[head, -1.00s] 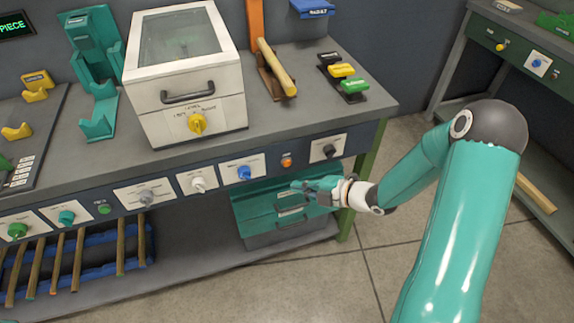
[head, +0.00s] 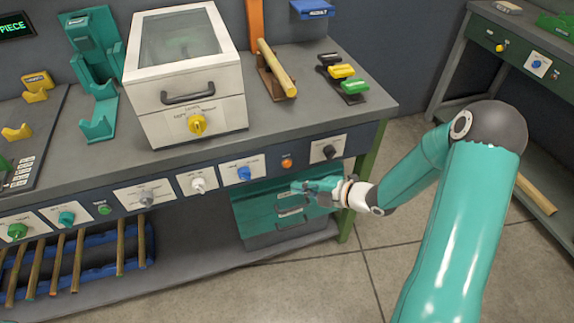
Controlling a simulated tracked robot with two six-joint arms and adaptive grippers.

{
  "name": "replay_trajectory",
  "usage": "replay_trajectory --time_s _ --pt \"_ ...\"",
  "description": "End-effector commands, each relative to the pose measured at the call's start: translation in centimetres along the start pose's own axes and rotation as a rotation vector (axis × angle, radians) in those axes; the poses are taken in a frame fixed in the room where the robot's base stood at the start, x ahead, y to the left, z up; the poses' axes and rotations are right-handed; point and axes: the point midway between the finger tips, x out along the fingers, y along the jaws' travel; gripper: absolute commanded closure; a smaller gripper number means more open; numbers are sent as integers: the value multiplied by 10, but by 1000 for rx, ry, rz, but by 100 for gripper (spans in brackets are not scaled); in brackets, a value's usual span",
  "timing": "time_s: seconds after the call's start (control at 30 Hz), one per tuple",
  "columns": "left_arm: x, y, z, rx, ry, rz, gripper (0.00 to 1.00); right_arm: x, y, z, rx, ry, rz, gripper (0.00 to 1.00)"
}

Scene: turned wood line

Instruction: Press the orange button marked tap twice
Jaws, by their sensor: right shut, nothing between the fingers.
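The orange button (head: 287,163) sits on the front panel of the bench, between a blue knob (head: 244,173) and a black knob (head: 329,152). Its label is too small to read. My right gripper (head: 296,188) is shut and empty, its fingers pointing left. In the picture it is just below the orange button, with a gap between them; how far it stands out from the panel is hard to tell. My left gripper is not in view.
A green button (head: 103,210) and more knobs line the panel to the left. A teal drawer box (head: 262,215) stands behind my right gripper on the lower shelf. A white lidded machine (head: 190,100) stands on the bench top.

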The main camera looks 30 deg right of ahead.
Motion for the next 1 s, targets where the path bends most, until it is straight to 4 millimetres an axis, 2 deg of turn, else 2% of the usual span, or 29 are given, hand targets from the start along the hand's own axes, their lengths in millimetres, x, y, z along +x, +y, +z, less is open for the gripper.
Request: replay_trajectory --time_s 0.77,0.87,1.0 --pt "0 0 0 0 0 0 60 0 0 0 12 0 0 100" --pt "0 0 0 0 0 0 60 0 0 0 63 0 0 100" --pt "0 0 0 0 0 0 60 0 -1 0 228 -3 -3 100"
